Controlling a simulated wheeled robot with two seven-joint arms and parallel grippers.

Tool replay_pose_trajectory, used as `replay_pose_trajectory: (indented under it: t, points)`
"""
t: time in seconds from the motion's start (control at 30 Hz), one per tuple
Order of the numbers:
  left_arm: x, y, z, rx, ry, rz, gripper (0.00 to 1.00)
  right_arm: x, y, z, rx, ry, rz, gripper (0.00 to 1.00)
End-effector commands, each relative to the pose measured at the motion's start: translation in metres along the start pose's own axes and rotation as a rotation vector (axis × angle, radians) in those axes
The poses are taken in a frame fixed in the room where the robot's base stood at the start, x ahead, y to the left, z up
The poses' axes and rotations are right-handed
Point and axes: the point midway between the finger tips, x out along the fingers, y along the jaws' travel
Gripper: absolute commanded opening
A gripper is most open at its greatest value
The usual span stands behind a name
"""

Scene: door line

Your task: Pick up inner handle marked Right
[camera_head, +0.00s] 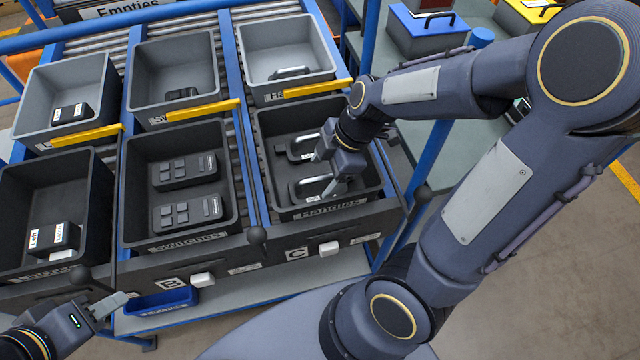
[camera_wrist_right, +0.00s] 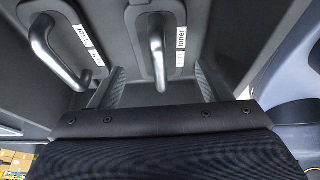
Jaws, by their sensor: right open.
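Two handles with silver grips on dark plates lie in the dark bin marked Handles (camera_head: 385,190). The front handle (camera_head: 312,188) is beneath my right gripper (camera_head: 338,183); the rear handle (camera_head: 300,148) lies behind it. In the right wrist view, one handle (camera_wrist_right: 157,45) stands between the two open fingers of my right gripper (camera_wrist_right: 160,88), apart from both. Its white label (camera_wrist_right: 181,42) reads Inner; its second word is too small to read. The other handle (camera_wrist_right: 50,50) is left of the fingers, also labelled. My left gripper (camera_head: 100,308) is at the lower left, away from the bins.
Dark bins of switches (camera_head: 228,215) and small labelled parts (camera_head: 95,215) stand to the left. Grey bins (camera_head: 325,35) sit behind, with yellow bars at their fronts. Blue rails (camera_head: 245,150) and the bin walls bound the space.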

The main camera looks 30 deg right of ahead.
Motion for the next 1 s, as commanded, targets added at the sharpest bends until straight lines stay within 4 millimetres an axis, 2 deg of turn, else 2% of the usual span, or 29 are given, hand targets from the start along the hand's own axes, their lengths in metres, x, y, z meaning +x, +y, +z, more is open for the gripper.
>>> replay_pose_trajectory:
  t: [0.2,0.3,0.57,0.87,1.0]
  points:
    - [0.005,-0.002,0.002,0.0,0.0,0.0,0.36,0.035,0.0,0.002,0.002,-0.002,-0.005,0.71]
    - [0.006,-0.003,0.003,0.0,0.0,0.0,0.36,0.044,0.0,0.002,0.002,-0.001,-0.003,0.71]
    - [0.006,-0.003,0.003,0.0,0.0,0.0,0.36,0.047,0.001,0.001,0.001,0.0,0.0,0.71]
    - [0.006,-0.003,0.003,0.0,0.0,0.0,0.36,0.046,0.001,0.001,0.001,0.0,0.0,0.35]
    - [0.006,-0.003,0.003,0.0,0.0,0.0,0.36,0.046,0.001,0.001,0.002,0.0,0.0,0.35]
